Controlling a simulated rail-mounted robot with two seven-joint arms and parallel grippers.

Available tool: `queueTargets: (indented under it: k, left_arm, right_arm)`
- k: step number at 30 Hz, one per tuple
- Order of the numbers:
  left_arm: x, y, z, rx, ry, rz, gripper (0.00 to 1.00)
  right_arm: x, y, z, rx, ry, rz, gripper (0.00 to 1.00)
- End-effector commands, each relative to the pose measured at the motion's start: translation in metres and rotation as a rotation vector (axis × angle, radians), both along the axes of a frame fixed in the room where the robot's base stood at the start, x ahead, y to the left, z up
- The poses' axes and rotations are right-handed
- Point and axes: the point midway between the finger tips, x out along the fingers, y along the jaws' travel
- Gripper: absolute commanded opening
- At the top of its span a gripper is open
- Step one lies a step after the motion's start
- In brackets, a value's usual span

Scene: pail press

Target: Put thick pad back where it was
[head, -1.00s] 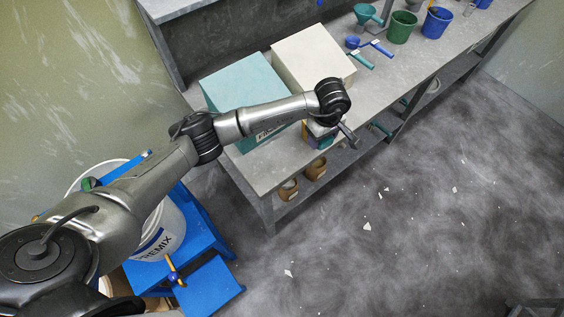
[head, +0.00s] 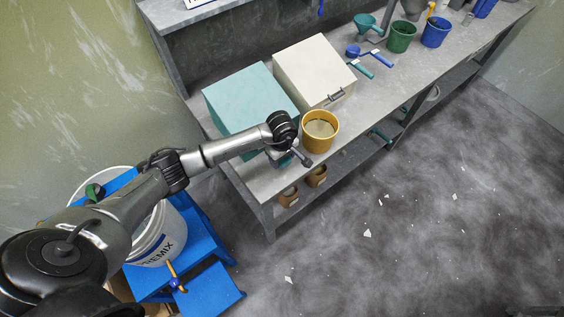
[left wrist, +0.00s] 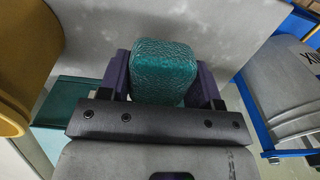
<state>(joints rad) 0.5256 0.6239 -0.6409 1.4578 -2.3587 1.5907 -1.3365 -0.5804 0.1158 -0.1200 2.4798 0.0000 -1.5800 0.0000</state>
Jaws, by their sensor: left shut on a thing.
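The thick pad, a teal-green textured block (left wrist: 165,68), is held between the dark purple fingers of my left gripper (left wrist: 163,78) in the left wrist view. In the head view my left gripper (head: 284,158) is over the front edge of the grey bench, just left of an ochre bucket (head: 320,133). The gripper mostly hides the pad there. The bucket's rim also shows at the left of the left wrist view (left wrist: 14,75). My right gripper is out of view.
A teal box (head: 245,97) and a cream box (head: 312,68) stand on the bench (head: 378,92) behind the gripper. A white pail (head: 165,245) sits in a blue frame (head: 205,285) at lower left. Brown pots (head: 289,196) stand on the lower shelf.

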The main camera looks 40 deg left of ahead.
Motion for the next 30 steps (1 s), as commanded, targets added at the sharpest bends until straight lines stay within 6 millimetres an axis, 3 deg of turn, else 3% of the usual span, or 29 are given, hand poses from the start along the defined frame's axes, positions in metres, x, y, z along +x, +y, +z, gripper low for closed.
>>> queueTargets:
  k: [9,24,25,30]
  left_arm:
    - [0.0,-0.001,-0.035,-0.003,0.001,0.001,0.39]
    - [0.0,0.0,-0.044,0.0,0.0,0.0,0.39]
    - [0.0,0.0,-0.043,0.0,0.0,0.0,0.59]
    - [0.0,0.0,-0.042,-0.001,0.0,0.0,0.75]
  right_arm:
    - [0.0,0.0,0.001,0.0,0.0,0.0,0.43]
    - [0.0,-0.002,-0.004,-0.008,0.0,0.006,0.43]
    - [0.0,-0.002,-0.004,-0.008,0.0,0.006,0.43]
    - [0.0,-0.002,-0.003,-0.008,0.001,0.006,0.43]
